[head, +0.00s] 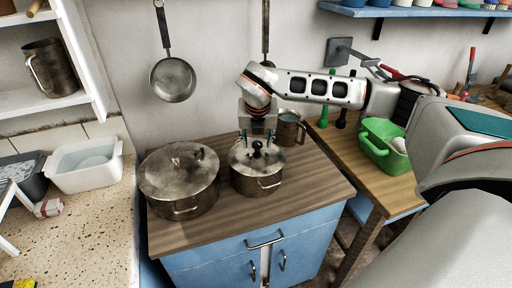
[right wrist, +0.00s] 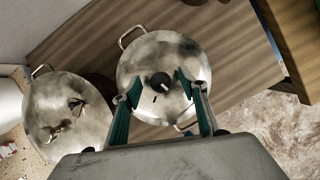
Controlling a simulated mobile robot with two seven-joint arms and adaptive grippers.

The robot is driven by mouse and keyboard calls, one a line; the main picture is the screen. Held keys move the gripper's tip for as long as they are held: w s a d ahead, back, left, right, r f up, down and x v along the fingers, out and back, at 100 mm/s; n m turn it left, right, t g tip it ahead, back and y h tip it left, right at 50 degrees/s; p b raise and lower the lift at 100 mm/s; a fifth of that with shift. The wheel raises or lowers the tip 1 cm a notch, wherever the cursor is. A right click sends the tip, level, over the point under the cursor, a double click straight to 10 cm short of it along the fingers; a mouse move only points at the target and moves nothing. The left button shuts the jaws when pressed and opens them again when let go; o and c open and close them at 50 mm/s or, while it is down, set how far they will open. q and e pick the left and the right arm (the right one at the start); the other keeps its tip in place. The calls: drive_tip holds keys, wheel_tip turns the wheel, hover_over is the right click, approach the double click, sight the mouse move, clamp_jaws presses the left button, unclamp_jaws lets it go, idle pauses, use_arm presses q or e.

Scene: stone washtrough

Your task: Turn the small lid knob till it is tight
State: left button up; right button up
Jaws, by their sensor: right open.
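The small lid knob (head: 257,145) is black and stands in the middle of the metal lid (head: 242,158) of the small pot (head: 250,187). In the right wrist view the knob (right wrist: 159,81) has a pale mark on top, and a short dark mark lies on the lid (right wrist: 140,62) near it. My right gripper (head: 258,139) points down over the lid from behind. Its fingers are open, one on each side of the knob in the right wrist view (right wrist: 159,79), with a gap on both sides. My left gripper is out of view.
A larger lidded pot (head: 180,180) stands close on the left of the small pot. A metal mug (head: 290,128) is behind on the right. The wooden counter (head: 310,185) is clear to the right. A green basin (head: 383,146) sits on the table beyond.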

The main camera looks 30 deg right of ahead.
drive_tip(key=n+y, duration=0.1)
drive_tip(key=n, duration=0.2)
drive_tip(key=shift+d+n+y, duration=0.1)
drive_tip(key=shift+n+y, duration=0.2)
drive_tip(key=shift+n, duration=0.1)
drive_tip(key=n+y, duration=0.1)
drive_tip(key=n, duration=0.2)
drive_tip(key=shift+n+t+p, duration=0.3)
drive_tip(key=shift+n+p, duration=0.05)
drive_tip(key=shift+n, duration=0.05)
drive_tip(key=n+y+p, duration=0.1)
drive_tip(key=n, duration=0.2)
drive_tip(key=shift+r+y, duration=0.15)
drive_tip(key=shift+y, duration=0.25)
drive_tip(key=shift+n+p, duration=0.95)
drive_tip(key=shift+n, duration=0.15)
drive_tip(key=shift+n+g+y+p, duration=0.4)
drive_tip(key=shift+n+g+y, duration=0.15)
drive_tip(key=shift+n, duration=0.35)
drive_tip(key=shift+n+y, duration=0.25)
drive_tip(key=shift+n, duration=0.45)
